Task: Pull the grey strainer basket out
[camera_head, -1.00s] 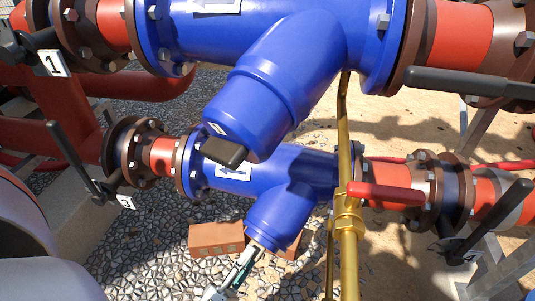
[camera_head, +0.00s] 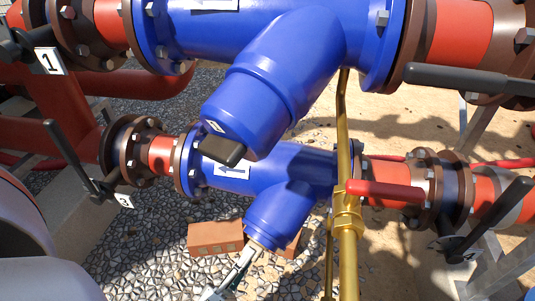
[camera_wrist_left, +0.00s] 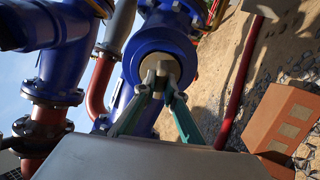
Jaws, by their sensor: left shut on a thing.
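The lower blue strainer body (camera_head: 272,213) slants down from its pipe in the head view. In the left wrist view, its round open end (camera_wrist_left: 178,48) faces my camera. A pale grey-tan round end, which looks like the strainer basket (camera_wrist_left: 146,62), sits inside that opening. My left gripper (camera_wrist_left: 161,72) is shut on the small knob or handle at the middle of the basket. In the head view my left gripper (camera_head: 252,250) is at the lower mouth of the body. The basket's length is hidden inside the body. My right gripper is not in view.
The larger upper strainer (camera_head: 262,90) with a black handle hangs above. A yellow vertical pipe (camera_head: 348,230) stands just right of the lower strainer. A red-brown brick (camera_head: 216,238) lies on the stony ground behind the gripper. A red lever (camera_head: 385,192) projects right of the yellow pipe.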

